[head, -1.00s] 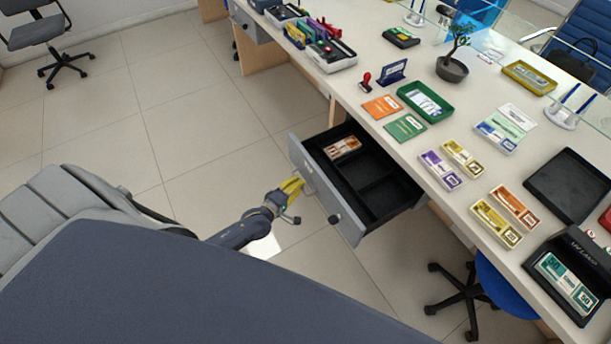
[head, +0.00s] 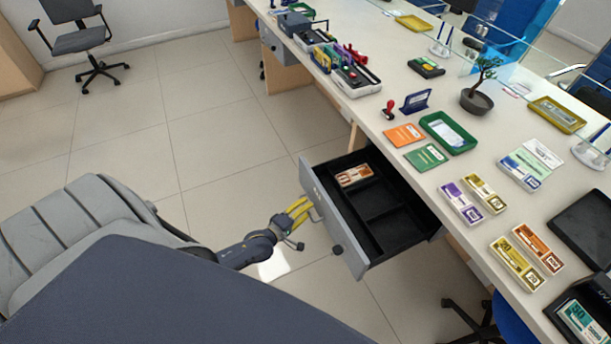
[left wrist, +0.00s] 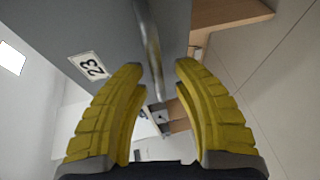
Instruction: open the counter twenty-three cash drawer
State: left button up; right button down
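The grey cash drawer (head: 327,208) stands pulled out from the counter, its black compartments showing, with a banknote bundle (head: 354,175) in the back-left one. In the left wrist view, its front (left wrist: 85,28) carries a "23" label (left wrist: 90,66). The bar handle (left wrist: 149,45) runs between the yellow fingertips of my left gripper (left wrist: 161,68), which are apart with clear gaps on both sides. In the head view, the left gripper (head: 300,211) is just in front of the handle (head: 315,214). My right gripper is not in view.
The counter top (head: 400,105) holds a green tray (head: 447,132), cards, a stamp (head: 389,110), a plant (head: 477,98) and several note bundles. A dark chair base (head: 470,318) stands beneath the counter.

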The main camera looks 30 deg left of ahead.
pick_arm(q)
jog(key=shift+s+d, duration=0.1)
jog(key=v, duration=1.1)
jog(key=shift+s, duration=0.35)
jog(key=shift+r, duration=0.1)
